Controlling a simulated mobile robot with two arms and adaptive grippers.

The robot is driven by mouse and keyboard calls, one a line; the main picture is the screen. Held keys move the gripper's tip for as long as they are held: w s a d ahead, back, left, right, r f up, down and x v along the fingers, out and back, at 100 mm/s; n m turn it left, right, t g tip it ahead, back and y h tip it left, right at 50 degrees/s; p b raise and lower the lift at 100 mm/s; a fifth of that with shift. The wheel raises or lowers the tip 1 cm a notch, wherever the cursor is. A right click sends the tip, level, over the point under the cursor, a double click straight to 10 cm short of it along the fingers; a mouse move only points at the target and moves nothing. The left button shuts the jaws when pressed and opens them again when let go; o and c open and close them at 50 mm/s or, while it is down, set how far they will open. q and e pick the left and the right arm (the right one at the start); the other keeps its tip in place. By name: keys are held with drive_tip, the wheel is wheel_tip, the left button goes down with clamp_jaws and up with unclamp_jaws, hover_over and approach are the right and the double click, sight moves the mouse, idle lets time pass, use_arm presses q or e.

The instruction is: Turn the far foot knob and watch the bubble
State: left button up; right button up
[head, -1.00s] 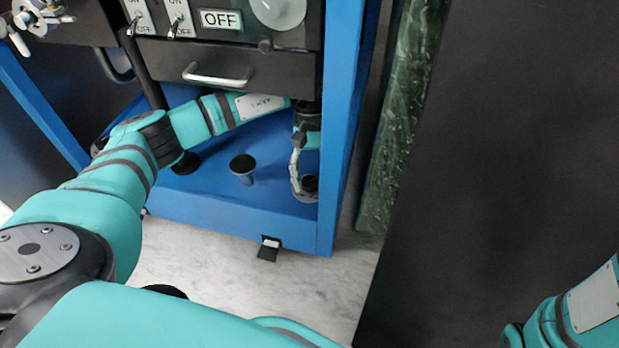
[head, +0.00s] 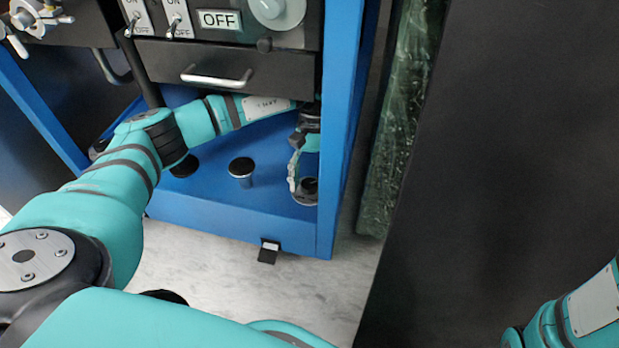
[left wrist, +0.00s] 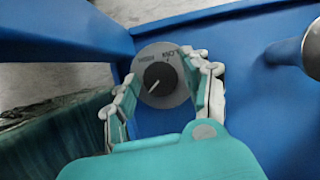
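A round foot knob (left wrist: 160,75) with a grey lettered dial and a black centre with a white pointer mark sits in a corner of the blue frame in the left wrist view. My left gripper (left wrist: 166,88) has its two fingers spread on either side of this dial; whether they touch its rim I cannot tell. In the head view the left gripper (head: 304,172) is low inside the blue frame at the right-hand corner, beside the same dark knob (head: 309,186). No bubble can be made out for sure. My right gripper is not in view; only part of that arm shows.
The blue frame (head: 225,222) has a corner post (head: 345,110) close to the left gripper. A dark-topped post (head: 241,167) stands on its base. A drawer (head: 218,78) with a handle is above my forearm. A dark panel (head: 500,150) stands at right.

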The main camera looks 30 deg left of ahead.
use_arm(q)
drive_tip(key=shift+o, duration=0.8)
